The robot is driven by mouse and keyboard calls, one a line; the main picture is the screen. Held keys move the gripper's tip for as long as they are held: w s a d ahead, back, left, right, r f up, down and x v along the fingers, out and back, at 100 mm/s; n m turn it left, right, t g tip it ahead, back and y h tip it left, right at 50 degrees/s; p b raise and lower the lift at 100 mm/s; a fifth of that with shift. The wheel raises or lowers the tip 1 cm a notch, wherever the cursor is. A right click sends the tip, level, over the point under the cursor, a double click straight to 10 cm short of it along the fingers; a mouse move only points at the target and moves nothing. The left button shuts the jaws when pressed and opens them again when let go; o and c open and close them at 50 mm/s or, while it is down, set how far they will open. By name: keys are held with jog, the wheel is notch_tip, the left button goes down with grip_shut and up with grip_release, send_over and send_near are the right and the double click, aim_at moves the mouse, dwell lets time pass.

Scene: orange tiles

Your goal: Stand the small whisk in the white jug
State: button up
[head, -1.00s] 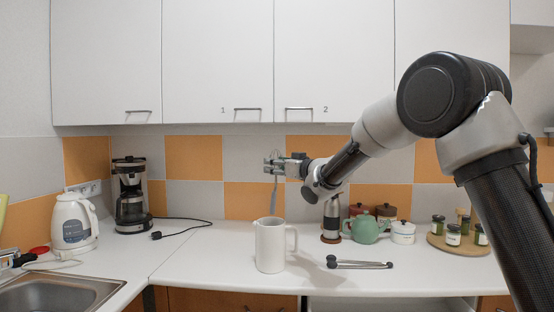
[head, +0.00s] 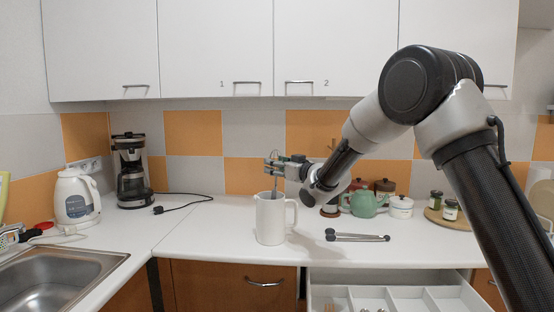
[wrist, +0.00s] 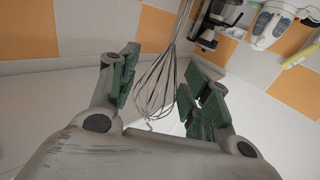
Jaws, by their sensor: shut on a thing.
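The white jug (head: 270,222) stands upright on the counter, its handle to the right. My gripper (head: 273,164) is above the jug's mouth, shut on the small whisk (head: 275,184). The whisk hangs nearly upright with its grey handle down; the handle's lower end is hidden at the jug's rim, seemingly inside it. In the wrist view, the wire loops of the whisk (wrist: 155,80) show between the green-padded fingers of my gripper (wrist: 162,88). I cannot make out the jug in that view.
A pair of tongs (head: 357,237) lies right of the jug. A green teapot (head: 364,204) and a white lidded pot (head: 401,207) stand behind. An open drawer (head: 390,277) with compartments is below. A kettle (head: 75,197) and coffee maker (head: 131,172) are left.

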jog(key=shift+f, duration=2.6)
jog(key=o, duration=1.1)
jog(key=v, duration=1.2)
